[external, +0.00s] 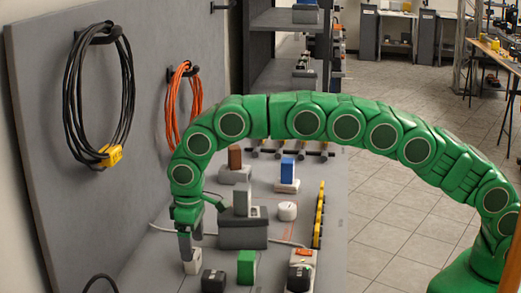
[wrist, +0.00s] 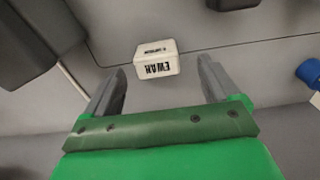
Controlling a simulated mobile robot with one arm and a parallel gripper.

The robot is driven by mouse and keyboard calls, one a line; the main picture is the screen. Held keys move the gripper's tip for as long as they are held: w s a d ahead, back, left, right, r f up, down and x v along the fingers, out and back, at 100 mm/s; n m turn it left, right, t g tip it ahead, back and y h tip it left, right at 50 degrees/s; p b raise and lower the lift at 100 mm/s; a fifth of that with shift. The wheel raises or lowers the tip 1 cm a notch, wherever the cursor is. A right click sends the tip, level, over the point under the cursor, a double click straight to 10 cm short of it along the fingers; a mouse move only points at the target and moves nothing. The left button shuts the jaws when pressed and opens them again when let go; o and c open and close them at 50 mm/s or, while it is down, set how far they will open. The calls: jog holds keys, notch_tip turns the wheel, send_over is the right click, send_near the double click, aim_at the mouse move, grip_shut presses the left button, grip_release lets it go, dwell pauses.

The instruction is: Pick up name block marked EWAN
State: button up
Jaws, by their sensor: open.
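The white name block (wrist: 155,65) marked EWAN lies on the grey surface in the wrist view, its lettering upside down in that picture. My gripper (wrist: 161,66) is open, with one grey finger to either side of the block's place in the picture. The block appears beyond the fingertips, with gaps on both sides and nothing held. In the external view, a white block (external: 192,264) stands just below my gripper (external: 185,246); the arm covers part of that area, and its lettering cannot be read there.
A black block (external: 213,281) and a green block (external: 246,266) stand right of the white block. A grey box (external: 243,235) stands behind them. A white-and-orange item (external: 301,262) and a yellow bar (external: 319,215) are near the right edge. The grey panel (external: 60,190) rises on the left.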

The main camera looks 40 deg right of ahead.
jog(key=f, duration=0.4)
jog(key=shift+w+f, duration=0.3)
jog(key=c, duration=1.1)
jog(key=shift+o, duration=0.2)
jog(key=shift+r, duration=0.1)
jog(key=shift+r, duration=1.6)
jog(key=shift+s+d+r, duration=0.4)
jog(key=shift+d+r, duration=0.1)
jog(key=shift+r, duration=0.1)
jog(key=s+d+r, duration=0.8)
jog(key=d, duration=0.1)
jog(key=shift+s+d+r, duration=0.25)
jog(key=shift+s, duration=0.05)
